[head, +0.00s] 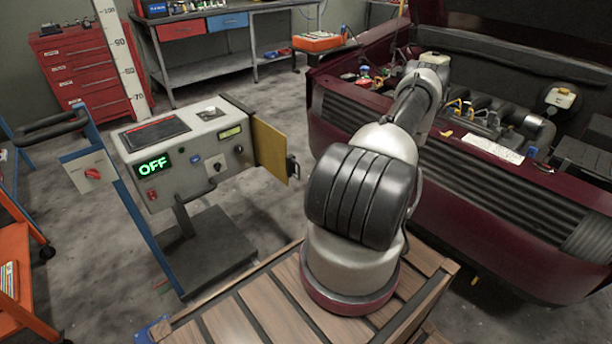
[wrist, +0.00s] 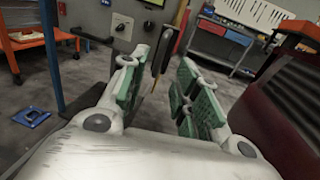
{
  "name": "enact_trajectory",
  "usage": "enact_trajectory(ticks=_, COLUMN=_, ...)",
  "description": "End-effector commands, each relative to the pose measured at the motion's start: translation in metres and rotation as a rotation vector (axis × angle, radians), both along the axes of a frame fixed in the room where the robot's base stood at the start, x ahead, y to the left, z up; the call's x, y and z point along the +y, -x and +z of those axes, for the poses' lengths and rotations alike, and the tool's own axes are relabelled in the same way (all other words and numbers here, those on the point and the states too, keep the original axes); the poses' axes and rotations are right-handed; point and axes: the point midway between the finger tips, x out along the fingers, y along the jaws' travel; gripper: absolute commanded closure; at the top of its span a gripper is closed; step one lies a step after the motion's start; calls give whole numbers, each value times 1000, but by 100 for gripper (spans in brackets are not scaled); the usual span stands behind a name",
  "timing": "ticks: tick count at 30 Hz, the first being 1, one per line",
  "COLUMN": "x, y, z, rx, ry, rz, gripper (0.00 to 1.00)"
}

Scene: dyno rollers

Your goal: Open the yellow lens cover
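The yellow lens cover (head: 269,148) is an upright flat panel at the right end of the grey headlight tester box (head: 195,150). It juts out past the box's front right corner in the head view. A dark handle (head: 293,168) sits on its outer edge. In the wrist view the cover (wrist: 181,14) shows as a thin yellow edge, with the dark handle (wrist: 163,47) just ahead of the fingers. My gripper (wrist: 162,92) is open, its green-padded fingers apart with nothing clearly held; the handle lies between their lines. My gripper is not seen in the head view.
The dark red car (head: 440,190) with its hood up stands at right. A blue post (head: 130,205) and an orange cart (head: 15,275) are at left. A red tool chest (head: 82,75) and workbench (head: 225,72) stand behind. Floor between tester and car is clear.

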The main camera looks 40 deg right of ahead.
Motion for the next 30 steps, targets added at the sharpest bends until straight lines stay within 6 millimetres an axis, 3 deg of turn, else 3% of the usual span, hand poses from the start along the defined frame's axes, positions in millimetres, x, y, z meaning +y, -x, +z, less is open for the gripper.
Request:
enact_trajectory(ticks=3, x=-5, y=19, z=0, rx=-1, ry=0, rz=-2, gripper=69)
enact_trajectory(ticks=7, x=-7, y=30, z=0, rx=-1, ry=-1, rz=0, gripper=69)
enact_trajectory(ticks=27, x=-7, y=33, z=-2, rx=8, ry=-8, rz=2, gripper=69)
enact_trajectory(ticks=30, x=7, y=41, z=-9, rx=45, ry=-24, rz=61, gripper=69)
